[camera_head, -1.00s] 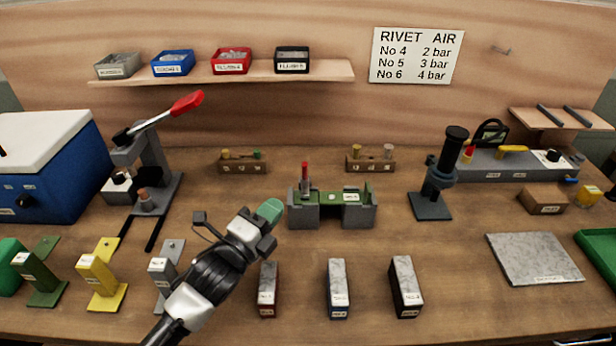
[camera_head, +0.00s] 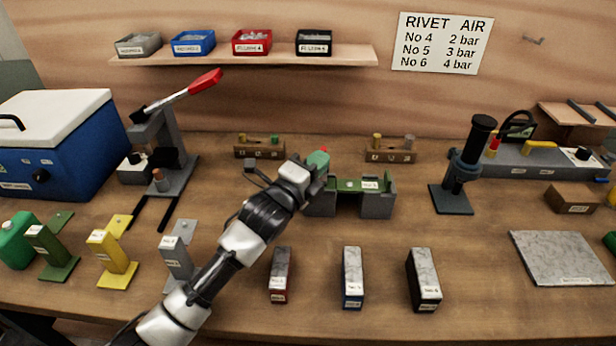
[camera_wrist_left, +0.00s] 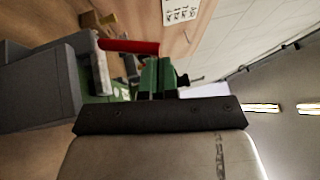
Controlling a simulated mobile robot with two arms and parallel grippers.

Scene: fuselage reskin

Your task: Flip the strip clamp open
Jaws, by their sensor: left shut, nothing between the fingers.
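The strip clamp is on the grey fixture (camera_head: 377,203) with a green strip (camera_head: 348,185) across its top, at the middle of the bench. Its red handle (camera_head: 325,151) is mostly hidden behind my left gripper in the head view. In the left wrist view the red handle (camera_wrist_left: 128,46) lies just beyond the fingers, beside green parts (camera_wrist_left: 150,78) and the grey fixture block. My left gripper (camera_head: 319,160) is shut and empty, its green-tipped end at the handle. Whether it touches the handle I cannot tell. My right gripper is not in view.
A lever press (camera_head: 165,150) and blue cooler (camera_head: 60,150) stand at left. Colored stands and several small boxes line the front. A dark post tool (camera_head: 468,160) stands right of the fixture, and a grey slab (camera_head: 560,258) lies at front right.

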